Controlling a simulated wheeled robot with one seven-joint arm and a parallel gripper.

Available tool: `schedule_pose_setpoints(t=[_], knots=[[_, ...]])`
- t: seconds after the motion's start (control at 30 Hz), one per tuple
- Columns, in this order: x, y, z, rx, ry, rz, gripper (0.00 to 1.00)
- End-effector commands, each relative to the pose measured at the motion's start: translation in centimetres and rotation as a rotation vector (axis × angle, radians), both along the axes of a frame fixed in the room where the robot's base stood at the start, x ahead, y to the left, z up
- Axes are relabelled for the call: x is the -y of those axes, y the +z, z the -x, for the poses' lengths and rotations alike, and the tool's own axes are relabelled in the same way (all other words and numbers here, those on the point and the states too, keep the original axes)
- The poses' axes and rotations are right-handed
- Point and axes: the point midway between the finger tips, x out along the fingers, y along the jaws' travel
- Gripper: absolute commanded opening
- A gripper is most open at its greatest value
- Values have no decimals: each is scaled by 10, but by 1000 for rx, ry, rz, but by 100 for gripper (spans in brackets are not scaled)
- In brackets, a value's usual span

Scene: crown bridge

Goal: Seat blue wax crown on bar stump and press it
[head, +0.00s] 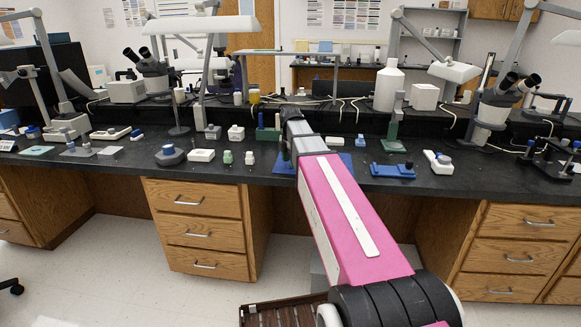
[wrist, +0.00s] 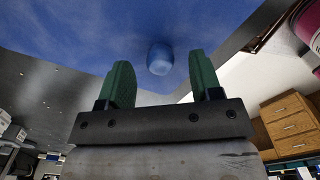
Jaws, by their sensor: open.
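In the wrist view a small rounded blue piece (wrist: 160,58), which looks like the blue wax crown, rests on a blue mat (wrist: 60,62). My gripper (wrist: 161,76) has its two green fingers apart with nothing between them. The blue piece shows beyond the fingertips, roughly midway between them and not touching either. In the head view the blue mat (head: 345,160) shows beside my pink arm, which hides the blue piece and most of my gripper. I cannot pick out the bar stump for certain in either view.
A dark hexagonal block (head: 169,155) and a white block (head: 201,155) stand left. A white bottle (head: 388,88) and microscopes are behind.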

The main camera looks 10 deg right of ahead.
Motion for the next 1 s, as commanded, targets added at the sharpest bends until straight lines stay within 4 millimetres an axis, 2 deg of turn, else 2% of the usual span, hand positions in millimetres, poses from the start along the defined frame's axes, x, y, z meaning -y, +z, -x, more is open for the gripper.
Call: schedule_pose_setpoints(t=[0.13,0.33,0.37,0.5,0.53,1.0], knots=[[0,-13,0,0,0,0,59],[0,-14,0,1,0,0,59],[0,-13,0,1,0,0,56],[0,-13,0,1,0,0,10],[0,-13,0,1,0,0,6],[0,-7,0,1,0,0,6]])
